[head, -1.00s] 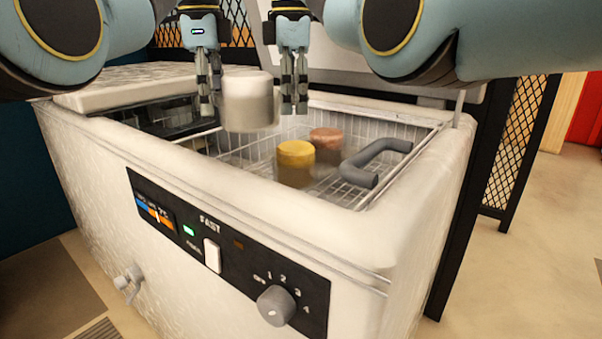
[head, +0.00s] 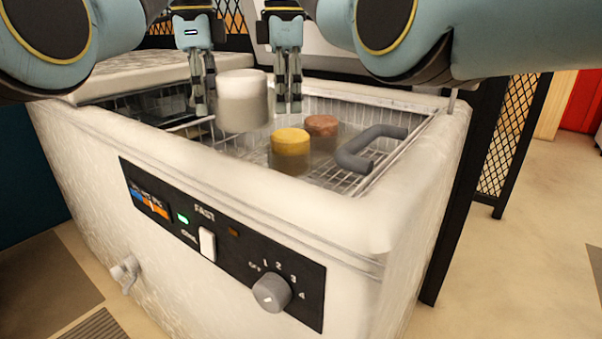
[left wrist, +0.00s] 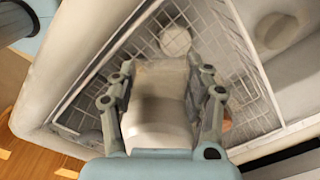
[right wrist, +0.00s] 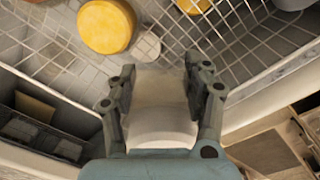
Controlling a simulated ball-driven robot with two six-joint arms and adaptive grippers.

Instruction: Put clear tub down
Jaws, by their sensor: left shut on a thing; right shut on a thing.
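The clear tub (head: 243,102) has a pale whitish band and hangs upright above the wire basket (head: 345,178), left of the yellow tub. My left gripper (head: 205,108) is at its left side and my right gripper (head: 289,106) at its right. The tub shows between the fingers in the left wrist view (left wrist: 160,110) and in the right wrist view (right wrist: 160,110). Both grippers appear shut on this same tub from opposite sides. The finger contacts are partly hidden in the head view.
A yellow-topped tub (head: 290,143) and a brown-topped tub (head: 322,126) stand in the basket. A grey handle (head: 370,148) is at the basket's right. The white vat's front rim (head: 270,190) borders it. A pale round disc (right wrist: 146,45) shows by the mesh.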

